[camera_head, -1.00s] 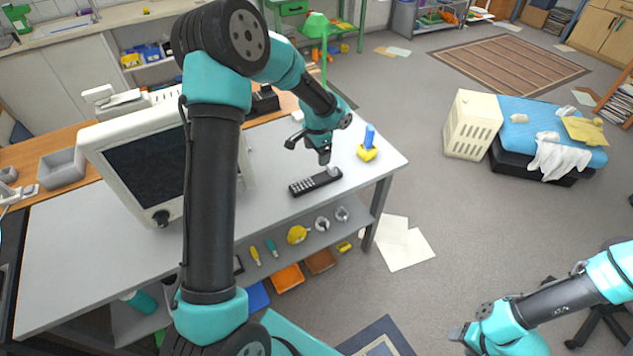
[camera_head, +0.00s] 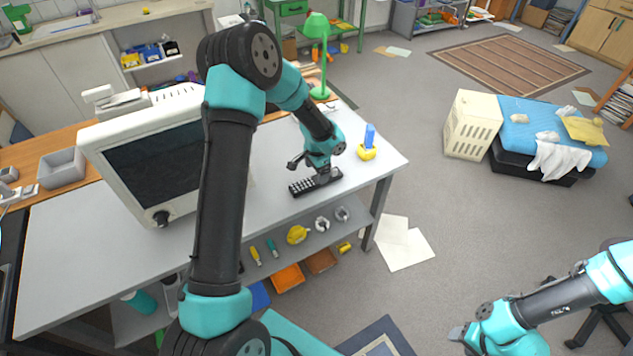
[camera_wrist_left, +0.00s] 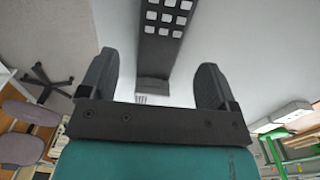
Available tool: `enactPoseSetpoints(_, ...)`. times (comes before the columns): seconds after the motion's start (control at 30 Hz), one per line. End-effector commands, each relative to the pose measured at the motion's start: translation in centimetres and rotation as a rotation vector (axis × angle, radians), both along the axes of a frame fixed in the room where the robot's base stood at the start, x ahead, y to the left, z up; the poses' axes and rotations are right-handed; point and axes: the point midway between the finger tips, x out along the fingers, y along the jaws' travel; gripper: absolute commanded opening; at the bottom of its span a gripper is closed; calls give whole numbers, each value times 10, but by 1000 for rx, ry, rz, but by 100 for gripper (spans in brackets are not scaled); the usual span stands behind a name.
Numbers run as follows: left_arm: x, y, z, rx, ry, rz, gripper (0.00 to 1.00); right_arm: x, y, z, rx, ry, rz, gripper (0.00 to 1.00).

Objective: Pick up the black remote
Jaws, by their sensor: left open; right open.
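The black remote (camera_head: 302,187) lies flat on the grey desk near its front edge. In the left wrist view the remote (camera_wrist_left: 163,50) runs from the top edge down to between the fingers, its light square keys showing. My left gripper (camera_head: 322,178) is open and stands right above the remote's right part, hiding some of it. In the left wrist view the left gripper's fingers (camera_wrist_left: 155,88) stand on either side of the remote's end, with a gap on each side. My right gripper (camera_head: 458,335) is at the lower right, over the floor, far from the desk.
A white monitor (camera_head: 150,165) stands on the desk left of the remote. A yellow and blue object (camera_head: 367,148) stands right of it, with a green lamp (camera_head: 318,50) behind.

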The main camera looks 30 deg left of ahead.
Motion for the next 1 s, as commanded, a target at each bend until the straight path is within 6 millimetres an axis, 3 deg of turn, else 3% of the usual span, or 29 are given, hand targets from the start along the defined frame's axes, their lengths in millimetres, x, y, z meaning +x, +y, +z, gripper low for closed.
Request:
enactPoseSetpoints(0.33,-2,1,-43,0,1,-1,83,0,0,0,0,0,0,51)
enactPoseSetpoints(0.83,-1,1,-45,0,-1,-1,83,0,0,0,0,0,0,51)
enactPoseSetpoints(1.0,-1,1,-45,0,-1,-1,69,0,0,0,0,0,0,51)
